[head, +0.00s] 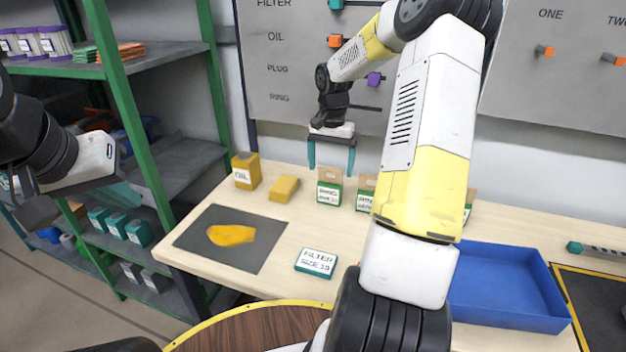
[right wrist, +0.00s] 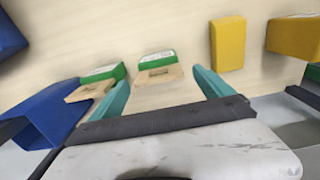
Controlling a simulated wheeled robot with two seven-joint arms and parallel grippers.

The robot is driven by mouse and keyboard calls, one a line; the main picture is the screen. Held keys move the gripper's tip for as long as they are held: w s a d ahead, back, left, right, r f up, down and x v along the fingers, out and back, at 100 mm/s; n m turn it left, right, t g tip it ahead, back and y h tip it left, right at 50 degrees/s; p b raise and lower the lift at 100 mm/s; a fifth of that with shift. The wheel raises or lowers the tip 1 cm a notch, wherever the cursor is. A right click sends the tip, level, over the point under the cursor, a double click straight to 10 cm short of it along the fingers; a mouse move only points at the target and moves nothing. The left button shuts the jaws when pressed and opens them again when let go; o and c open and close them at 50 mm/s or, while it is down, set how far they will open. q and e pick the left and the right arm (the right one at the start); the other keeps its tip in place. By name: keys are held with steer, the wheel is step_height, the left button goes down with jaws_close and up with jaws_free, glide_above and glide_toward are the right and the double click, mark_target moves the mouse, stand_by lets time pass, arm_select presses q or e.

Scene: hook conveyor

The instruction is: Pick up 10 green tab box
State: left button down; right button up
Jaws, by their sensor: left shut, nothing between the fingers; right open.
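A green box with a brown cardboard tab and a white label reading RING (head: 329,187) stands on the table below my right gripper. It also shows between the fingers in the right wrist view (right wrist: 157,64). A similar green tab box (head: 366,190) stands just right of it, partly behind my arm, and appears at left in the right wrist view (right wrist: 97,82). Their size numbers are too small to read surely. My right gripper (head: 331,154) is open and empty, fingers pointing down, above the first box. My left gripper (head: 122,196) is shut and empty near the shelf at far left.
A yellow OIL box (head: 246,171) and a yellow block (head: 284,189) stand left of the green boxes. A teal FILTER box (head: 316,262) lies nearer, beside a grey mat (head: 205,250) with a yellow patch. A blue tray (head: 505,285) is at right. My right arm hides the table's middle.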

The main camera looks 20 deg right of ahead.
mark_target(330, 182)
steer(key=f, duration=0.7)
steer(key=shift+s+a+f, duration=0.1)
steer(key=shift+s, duration=0.1)
steer(key=shift+c, duration=0.4)
steer(key=c, duration=1.4)
